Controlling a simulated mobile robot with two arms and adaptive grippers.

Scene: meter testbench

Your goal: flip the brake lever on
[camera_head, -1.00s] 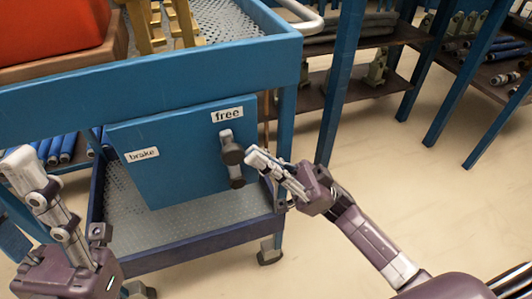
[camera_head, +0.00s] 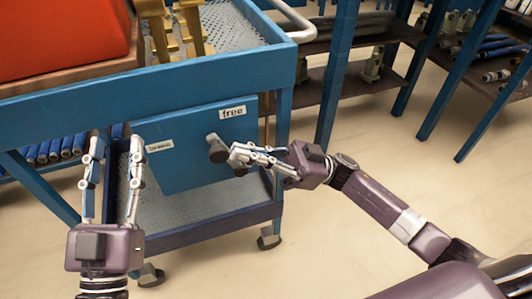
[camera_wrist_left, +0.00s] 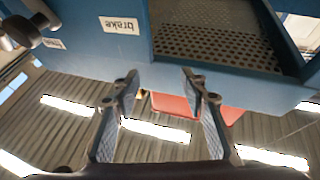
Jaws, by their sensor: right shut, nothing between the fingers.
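The brake lever (camera_head: 217,149) is grey with a dark knob, on the blue panel (camera_head: 190,179) of a cart. It sits below and left of the "free" label (camera_head: 233,112), with the "brake" label (camera_head: 160,146) further left. My right gripper (camera_head: 234,153) is shut and empty, its fingertips at the lever's right side, apparently touching; they hide part of it. My left gripper (camera_head: 116,142) is open and empty, fingers pointing up, left of the panel. In the left wrist view, the open fingers (camera_wrist_left: 158,80) frame no object, and the lever (camera_wrist_left: 18,32) shows at upper left.
The blue cart's upper tray (camera_head: 130,84) overhangs the panel. A red object (camera_head: 60,40) and yellow parts (camera_head: 180,25) stand on it. The perforated lower shelf (camera_head: 200,211) lies below. Shelving legs (camera_head: 341,80) stand behind right. The floor at right is clear.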

